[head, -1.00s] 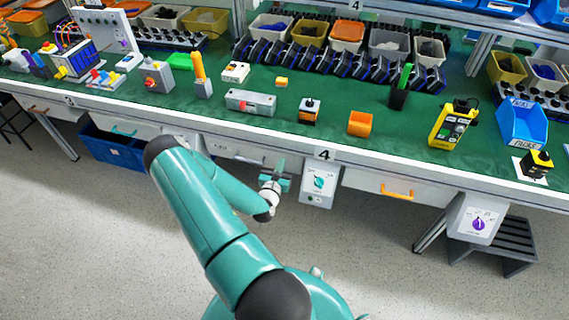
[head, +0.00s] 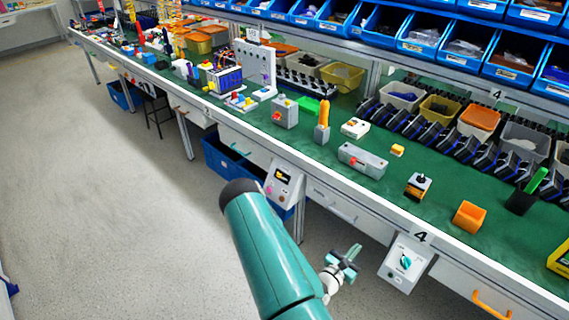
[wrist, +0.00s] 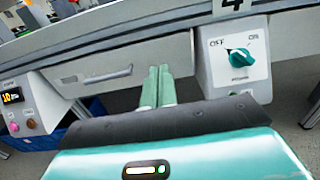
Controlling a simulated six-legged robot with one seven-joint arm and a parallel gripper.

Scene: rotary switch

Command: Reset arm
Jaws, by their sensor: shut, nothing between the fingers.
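My arm is teal, and my gripper (head: 348,258) is left of a grey switch box (head: 399,276) below the bench front, apart from it. The box carries a teal rotary knob (head: 405,261). In the wrist view my gripper (wrist: 160,72) has its two teal fingers together and empty, pointing toward the drawer front. The switch box (wrist: 212,72) stands just right of the fingers there. Its knob (wrist: 241,61) sits between OFF and ON labels, with its dark mark toward the OFF side.
A panel with a small display (head: 283,184) hangs from the bench further left. A blue bin (head: 225,165) stands under the bench. The grey floor at left is open.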

